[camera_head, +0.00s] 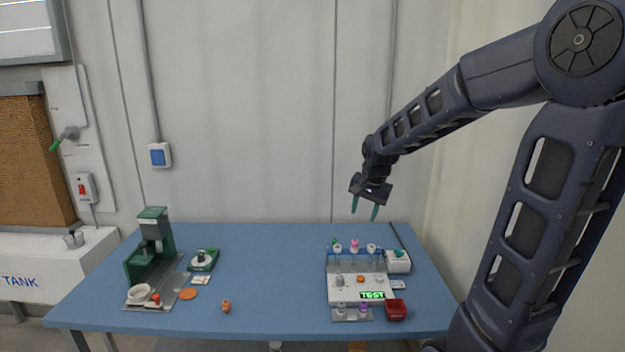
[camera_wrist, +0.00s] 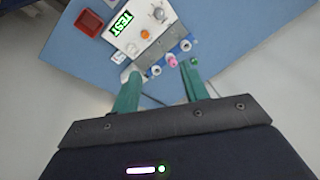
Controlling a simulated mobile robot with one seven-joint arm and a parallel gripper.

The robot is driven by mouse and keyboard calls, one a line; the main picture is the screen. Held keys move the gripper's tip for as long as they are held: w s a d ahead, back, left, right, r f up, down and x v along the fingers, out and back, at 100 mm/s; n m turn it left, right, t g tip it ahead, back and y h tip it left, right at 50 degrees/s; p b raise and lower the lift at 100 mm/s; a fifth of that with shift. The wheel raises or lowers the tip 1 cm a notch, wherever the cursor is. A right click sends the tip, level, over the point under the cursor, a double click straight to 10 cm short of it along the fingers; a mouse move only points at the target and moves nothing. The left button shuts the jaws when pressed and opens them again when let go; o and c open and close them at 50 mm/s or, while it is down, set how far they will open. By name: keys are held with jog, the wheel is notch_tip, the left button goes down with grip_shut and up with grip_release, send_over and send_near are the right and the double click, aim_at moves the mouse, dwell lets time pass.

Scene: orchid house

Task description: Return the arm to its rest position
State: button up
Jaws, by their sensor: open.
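My gripper (camera_head: 365,207) is open, with its two green fingers pointing down and apart. In the head view it hangs in the air above the back right part of the blue table (camera_head: 265,265), over the white test device (camera_head: 345,290). Nothing shows between the fingers. In the wrist view the fingers of my gripper (camera_wrist: 160,85) are spread, with the device (camera_wrist: 135,30) and its green TEST display beyond them. My arm reaches in from the right side of the head view, bent at its elbow.
A green press-like machine (camera_head: 155,235) stands on the table's left, with a small green device (camera_head: 203,260) beside it. An orange-brown piece (camera_head: 226,306) is near the front. A red box (camera_head: 396,309) is beside the test device. The table's middle is clear. A wall stands behind.

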jog(key=s+d+r+n, duration=0.2)
jog(key=s+d, duration=0.4)
jog(key=s, duration=0.3)
jog(key=s+d+r+n+t+h, duration=0.1)
jog(key=s+d+r+n, duration=0.2)
jog(key=s+d, duration=0.3)
jog(key=s, duration=0.4)
jog(key=shift+d+r+t, duration=0.2)
jog(key=shift+d+t, duration=0.1)
